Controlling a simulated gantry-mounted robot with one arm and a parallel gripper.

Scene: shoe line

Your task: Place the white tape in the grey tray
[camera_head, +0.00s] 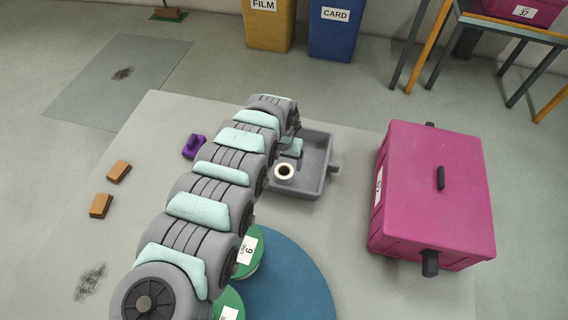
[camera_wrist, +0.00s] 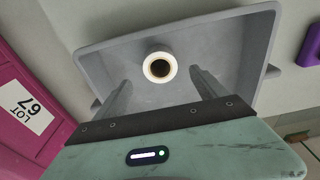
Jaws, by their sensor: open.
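The white tape (camera_head: 285,172) is a short white roll with a dark core. In the head view my gripper (camera_head: 291,150) is over the tray, partly hidden by my arm.
A magenta lidded box (camera_head: 430,200) stands right of the tray. A purple object (camera_head: 194,146) and two brown blocks (camera_head: 119,171) (camera_head: 101,206) lie to the left. Green round pieces (camera_head: 248,262) sit by a blue disc (camera_head: 295,285) in front. Table space between tray and box is clear.

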